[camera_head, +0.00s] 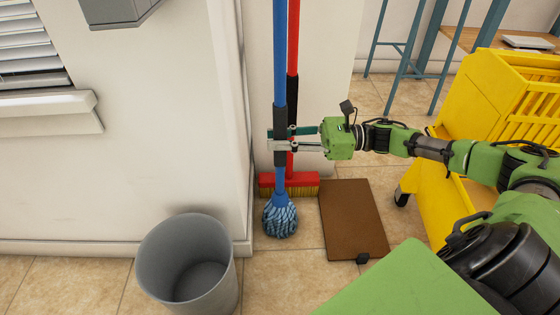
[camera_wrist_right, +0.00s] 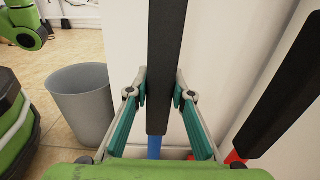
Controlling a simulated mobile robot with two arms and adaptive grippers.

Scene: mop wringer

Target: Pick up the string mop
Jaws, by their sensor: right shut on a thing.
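The string mop stands nearly upright near the wall corner, with a blue pole (camera_head: 280,60), a black grip sleeve and a blue-and-white string head (camera_head: 280,216) low by the floor. My right gripper (camera_head: 280,139) is shut on the mop's black sleeve, which also shows between the fingers in the right wrist view (camera_wrist_right: 160,80). The mop's head is out of sight in the wrist view. A broom with a red pole (camera_head: 293,40) and a red head with yellow bristles (camera_head: 305,180) stands just behind and to the right of the mop. My left gripper is not in view.
A grey bin (camera_head: 187,262) stands on the tiles at front left. A brown board (camera_head: 352,218) lies on the floor right of the mop. A yellow wringer cart (camera_head: 480,90) is at the right, by my arm. A wall corner is close on the left.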

